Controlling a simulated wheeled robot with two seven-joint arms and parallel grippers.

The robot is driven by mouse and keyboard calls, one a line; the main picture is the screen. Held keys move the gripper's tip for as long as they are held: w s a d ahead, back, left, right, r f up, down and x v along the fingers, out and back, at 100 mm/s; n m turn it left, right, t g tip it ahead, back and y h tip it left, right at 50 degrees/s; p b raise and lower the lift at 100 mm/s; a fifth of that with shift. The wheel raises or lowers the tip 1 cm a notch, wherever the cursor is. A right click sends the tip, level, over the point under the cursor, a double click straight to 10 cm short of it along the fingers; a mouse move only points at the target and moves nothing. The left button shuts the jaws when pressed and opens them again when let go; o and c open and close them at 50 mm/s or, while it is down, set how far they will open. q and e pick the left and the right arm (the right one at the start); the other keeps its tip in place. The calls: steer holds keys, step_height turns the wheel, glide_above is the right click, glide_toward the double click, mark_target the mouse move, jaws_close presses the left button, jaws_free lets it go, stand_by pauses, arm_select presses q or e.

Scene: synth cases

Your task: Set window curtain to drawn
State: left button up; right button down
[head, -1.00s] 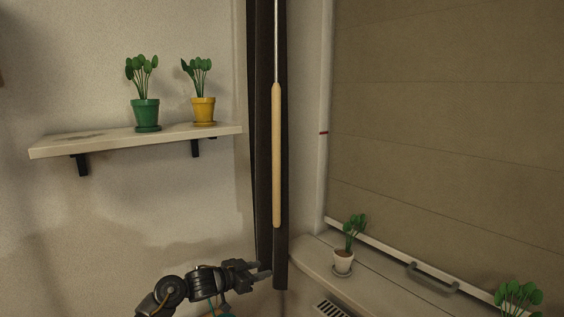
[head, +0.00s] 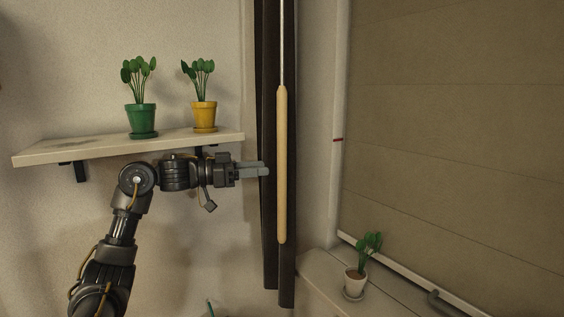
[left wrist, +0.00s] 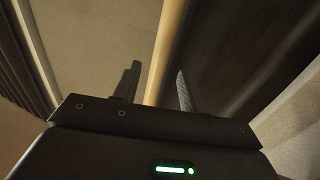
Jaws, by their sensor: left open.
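The dark curtain (head: 269,225) hangs gathered in a narrow upright bundle left of the window. A pale wooden wand (head: 282,165) hangs upright on a thin cord in front of it. My left gripper (head: 267,170) is level with the wand's middle, pointing right, its fingertips just left of the wand in the picture. In the left wrist view, the open fingers (left wrist: 157,82) show the wand (left wrist: 165,50) beyond and between them; I see no grip on it. Whether a finger touches it, I cannot tell. My right gripper is out of view.
A wall shelf (head: 60,153) with a green pot (head: 141,119) and a yellow pot (head: 204,115) is just above my left arm. A tan panelled blind (head: 460,130) covers the window.

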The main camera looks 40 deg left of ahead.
mark_target(282, 167)
arm_select(q)
steer(key=shift+p+x, duration=1.15)
steer(key=shift+x, duration=2.4)
steer(key=shift+a+f, duration=0.1)
jaws_close()
